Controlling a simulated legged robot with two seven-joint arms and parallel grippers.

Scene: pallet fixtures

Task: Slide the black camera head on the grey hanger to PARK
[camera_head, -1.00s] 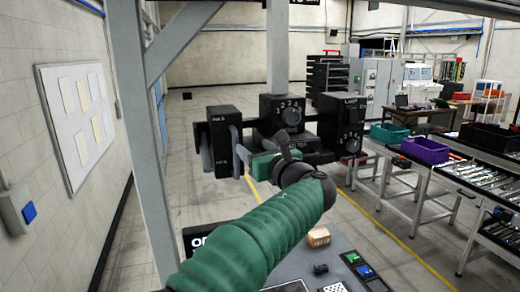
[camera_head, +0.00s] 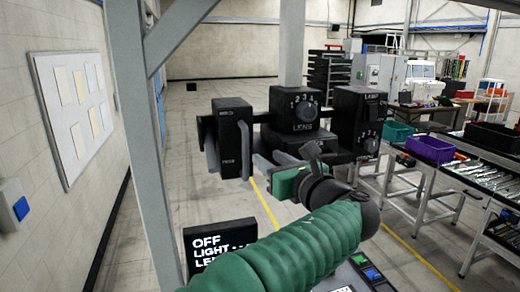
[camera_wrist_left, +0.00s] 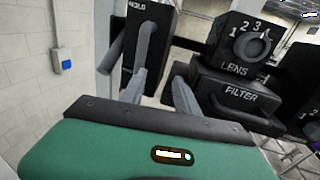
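The black camera head (camera_head: 297,108) has a numbered LENS dial, with a FILTER drawer (camera_wrist_left: 235,95) below it in the left wrist view. It hangs at the grey upright hanger (camera_head: 291,45). A black box (camera_head: 230,140) on the left side has small white lettering at top and bottom; the top reads HOLD in the wrist view, and the lower word is too small to read surely. My left gripper (camera_head: 254,152), green-bodied, is just in front of the assembly. Its two grey fingers (camera_wrist_left: 163,55) are apart with nothing visible between them. Whether a finger touches the box is unclear. My right gripper is not in view.
A black LIGHT box (camera_head: 360,122) with a dial stands right of the head. A grey frame post (camera_head: 135,130) rises at left. A black screen (camera_head: 218,247) reading OFF, LIGHT sits below. Benches with a purple bin (camera_head: 428,149) stand to the right.

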